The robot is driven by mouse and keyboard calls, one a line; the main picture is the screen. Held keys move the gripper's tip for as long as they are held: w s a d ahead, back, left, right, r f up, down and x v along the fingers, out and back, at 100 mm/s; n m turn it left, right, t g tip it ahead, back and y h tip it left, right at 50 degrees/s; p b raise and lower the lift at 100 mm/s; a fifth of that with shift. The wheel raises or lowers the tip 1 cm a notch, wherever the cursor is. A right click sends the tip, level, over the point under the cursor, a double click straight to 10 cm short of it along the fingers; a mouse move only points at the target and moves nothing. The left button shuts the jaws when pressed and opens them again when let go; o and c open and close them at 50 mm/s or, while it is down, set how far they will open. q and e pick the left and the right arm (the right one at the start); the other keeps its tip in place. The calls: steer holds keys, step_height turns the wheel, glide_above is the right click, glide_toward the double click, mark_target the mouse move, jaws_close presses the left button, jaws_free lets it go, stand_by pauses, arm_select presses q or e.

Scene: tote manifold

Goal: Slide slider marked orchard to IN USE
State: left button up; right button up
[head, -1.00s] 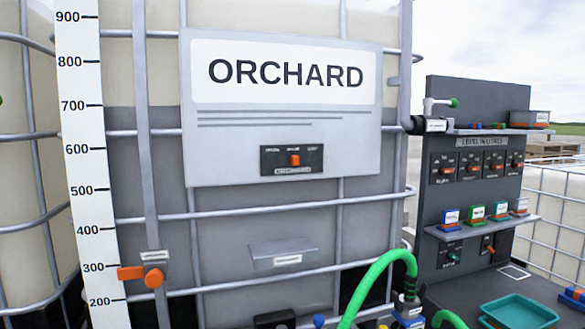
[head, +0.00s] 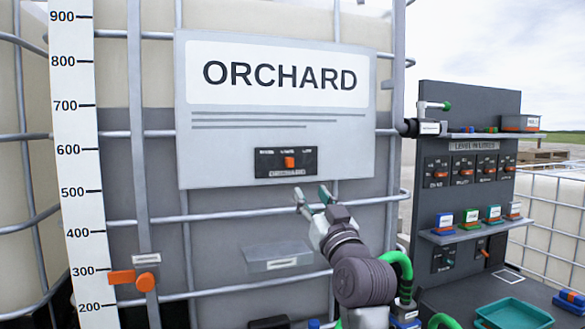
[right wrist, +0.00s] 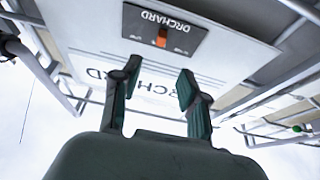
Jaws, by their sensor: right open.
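The orchard slider is a black panel (head: 262,163) low on the grey ORCHARD sign (head: 350,150) in the head view. Its orange knob (head: 290,162) stands near the middle of the panel, under the middle one of three small labels too blurred to read. The right wrist view shows the panel (right wrist: 190,38), with ORCHARD printed on it, and the knob (right wrist: 162,37) beyond the fingers. My right gripper (head: 312,194) is open and empty, just below and slightly right of the panel, apart from the knob. My left gripper is not in view.
Cage bars (head: 235,217) cross the tank. A grey ledge (head: 277,257) juts out below the sign. An orange clamp (head: 146,282) sits beside the scale (head: 78,160). A dark rack (head: 465,120) with switches and a green hose (head: 398,260) are on the right.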

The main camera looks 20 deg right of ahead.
mark_target(291, 164)
steer(key=p+x, duration=0.4)
steer(key=x, duration=0.8)
steer(key=shift+w+f, duration=0.1)
steer(key=shift+w, duration=0.7)
jaws_close()
